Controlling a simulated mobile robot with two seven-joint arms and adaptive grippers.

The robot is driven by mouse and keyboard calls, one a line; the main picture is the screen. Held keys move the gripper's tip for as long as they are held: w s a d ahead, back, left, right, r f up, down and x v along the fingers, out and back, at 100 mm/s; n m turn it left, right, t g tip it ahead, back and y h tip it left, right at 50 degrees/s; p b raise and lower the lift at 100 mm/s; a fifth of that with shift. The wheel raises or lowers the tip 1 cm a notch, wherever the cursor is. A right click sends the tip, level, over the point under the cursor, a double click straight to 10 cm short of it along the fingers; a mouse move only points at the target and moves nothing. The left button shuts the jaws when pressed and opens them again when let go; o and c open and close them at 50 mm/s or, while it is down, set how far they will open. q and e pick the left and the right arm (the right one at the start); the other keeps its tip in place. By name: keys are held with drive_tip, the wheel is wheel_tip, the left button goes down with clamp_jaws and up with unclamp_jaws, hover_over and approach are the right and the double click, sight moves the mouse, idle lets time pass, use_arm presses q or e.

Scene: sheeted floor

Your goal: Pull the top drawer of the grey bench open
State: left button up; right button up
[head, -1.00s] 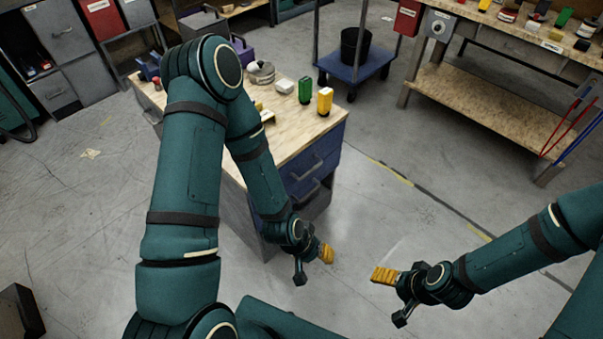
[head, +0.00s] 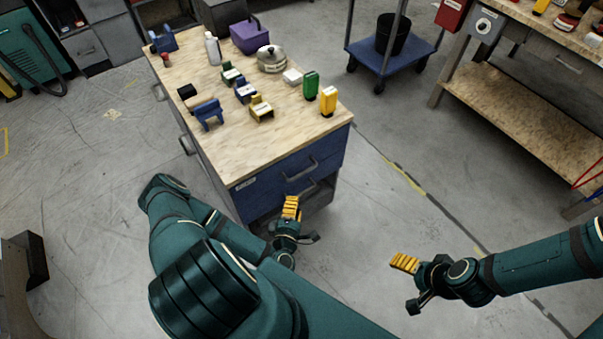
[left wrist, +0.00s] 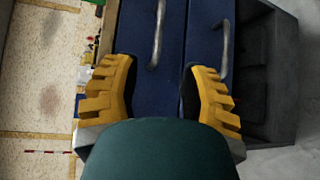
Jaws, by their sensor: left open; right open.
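The bench (head: 250,155) has a wooden top, grey sides and blue drawer fronts. Its top drawer (head: 270,178) looks closed, with a dark bar handle (head: 301,170). In the left wrist view the top drawer (left wrist: 138,75) lies beside the wooden top, and its handle (left wrist: 158,35) is ahead of the fingers. A lower drawer's handle (left wrist: 227,45) is to the right. My left gripper (head: 291,207) is open and empty in front of the drawers, below the top handle in the head view, not touching it. My right gripper (head: 405,262) is open and empty over the floor.
Small items, a pot (head: 271,60) and a purple box (head: 249,36) stand on the bench top. A blue trolley (head: 395,60) with a black bucket and a wooden workbench (head: 520,105) stand behind and right. The floor before the drawers is clear.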

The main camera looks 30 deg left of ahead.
sight(302, 173)
use_arm(q)
drive_tip(key=b+x, duration=0.2)
drive_tip(key=x, duration=1.1)
drive_tip(key=shift+w+a, duration=0.25)
drive_tip(key=shift+a, duration=0.1)
clamp_jaws()
